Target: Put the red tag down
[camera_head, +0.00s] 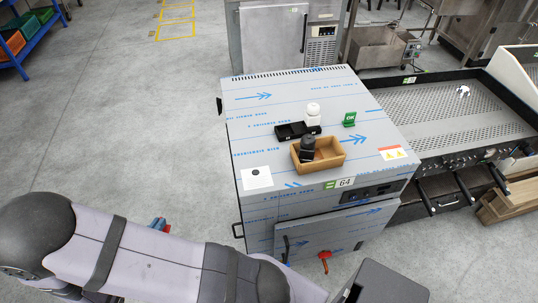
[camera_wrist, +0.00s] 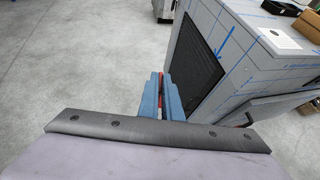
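My gripper (camera_wrist: 162,98) has blue fingers pointing away from the wrist camera, nearly together, with a thin red piece (camera_wrist: 161,78) between them. It appears to be the red tag, seen edge-on and mostly hidden by the fingers. In the head view my gripper (camera_head: 159,224) shows behind my arm, with a bit of red at its right side. It is over the floor, left of the film-wrapped steel cabinet (camera_head: 258,98), apart from its top.
On the cabinet top are a wooden box (camera_head: 331,163) holding a dark object, a black tray (camera_head: 290,132), a white object (camera_head: 312,112), a green OK tag (camera_head: 349,119) and a white card (camera_head: 257,178). The top's left and rear are clear. A red piece (camera_head: 325,258) shows at the cabinet front.

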